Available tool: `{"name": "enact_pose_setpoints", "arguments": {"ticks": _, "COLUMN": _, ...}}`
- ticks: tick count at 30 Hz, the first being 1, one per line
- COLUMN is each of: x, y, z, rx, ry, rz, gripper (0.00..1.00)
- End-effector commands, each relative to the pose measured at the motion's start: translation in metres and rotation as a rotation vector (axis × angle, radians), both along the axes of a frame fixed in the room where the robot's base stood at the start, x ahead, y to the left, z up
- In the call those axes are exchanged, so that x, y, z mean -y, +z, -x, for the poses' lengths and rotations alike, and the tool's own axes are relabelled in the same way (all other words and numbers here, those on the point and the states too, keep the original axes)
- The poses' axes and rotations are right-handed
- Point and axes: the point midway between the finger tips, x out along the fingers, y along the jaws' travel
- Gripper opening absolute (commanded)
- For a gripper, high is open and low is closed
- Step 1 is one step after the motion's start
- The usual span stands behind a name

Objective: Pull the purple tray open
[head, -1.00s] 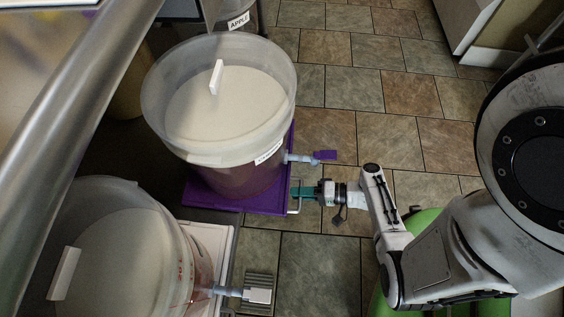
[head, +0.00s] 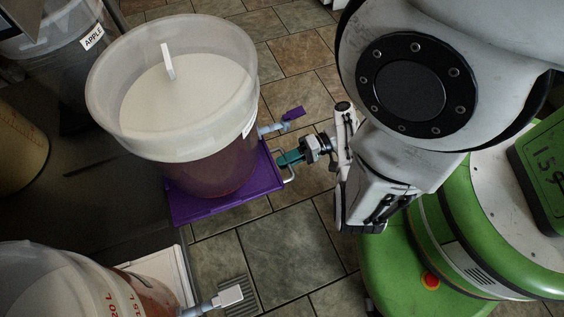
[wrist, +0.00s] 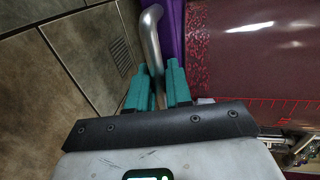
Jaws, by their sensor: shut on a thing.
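The purple tray (head: 225,205) carries a large translucent bucket (head: 205,130) with a white lid and dark reddish contents. The tray juts out from the dark shelf, over the tiled floor. A metal bar handle (head: 290,172) sits on its front edge, and the handle also shows in the wrist view (wrist: 150,35). My gripper (head: 288,158) has teal fingers and is shut on this handle, with one finger on each side of it in the wrist view (wrist: 157,88). The tray's purple edge (wrist: 172,35) shows beside the handle. The tray's back part is hidden under the bucket.
A spigot with a purple lever (head: 293,113) sticks out above the handle, close to my gripper. A second bucket (head: 75,285) stands on a white tray (head: 160,272) at lower left. A bucket labelled APPLE (head: 70,50) is at upper left. Tiled floor (head: 275,245) lies clear in front.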

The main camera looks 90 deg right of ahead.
Motion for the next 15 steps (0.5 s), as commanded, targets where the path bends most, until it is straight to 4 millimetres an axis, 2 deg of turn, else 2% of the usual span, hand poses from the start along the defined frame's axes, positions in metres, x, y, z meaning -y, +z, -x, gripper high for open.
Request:
{"name": "enact_pose_setpoints", "arguments": {"ticks": 10, "x": 0.0008, "y": -0.001, "z": 0.0008, "rx": -0.003, "ry": -0.003, "rz": 0.0, "gripper": 0.0}}
{"name": "enact_pose_setpoints", "arguments": {"ticks": 11, "x": 0.0007, "y": -0.001, "z": 0.0008, "rx": -0.003, "ry": -0.003, "rz": 0.001, "gripper": 0.22}}
{"name": "enact_pose_setpoints", "arguments": {"ticks": 15, "x": 0.0007, "y": -0.0007, "z": 0.0007, "rx": -0.002, "ry": -0.002, "rz": 0.0, "gripper": 0.35}}
